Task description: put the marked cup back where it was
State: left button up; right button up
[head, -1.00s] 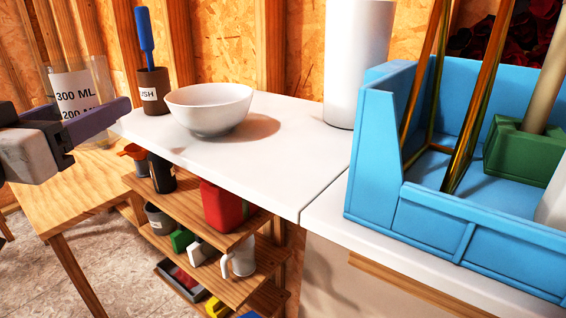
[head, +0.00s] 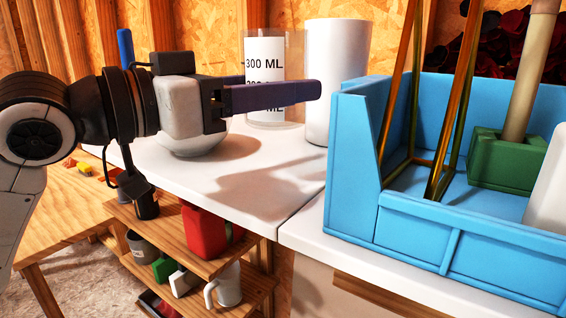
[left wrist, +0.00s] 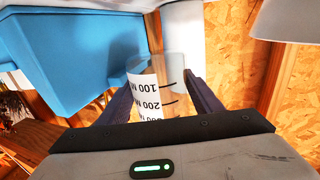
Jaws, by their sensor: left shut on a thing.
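The marked cup (head: 283,75) is a clear beaker with a white label reading 300 ML. My left gripper (head: 310,92) comes in from the left and is shut on it, with one dark finger across its front. The cup appears held above the white counter (head: 290,190), where a shadow falls, just left of a tall white cylinder (head: 338,60). In the left wrist view the cup (left wrist: 150,95) sits between the two fingers, its label upside down. My right gripper is not in view.
A blue bin (head: 350,200) with a green block (head: 505,160) and metal rods stands at the right. A white bowl (head: 200,147) is partly hidden behind my left gripper. The front of the counter between bowl and bin is clear. Shelves with several items are below.

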pick_arm(q)
notch_tip(320, 180, down, 8)
jog(key=shift+r, duration=0.25)
jog(key=shift+f, duration=0.15)
jog(key=o, duration=1.2)
jog(key=shift+a, duration=0.1)
jog(key=shift+r+b+v, duration=0.2)
jog(key=shift+b+v, duration=1.05)
jog(key=shift+v, duration=4.7)
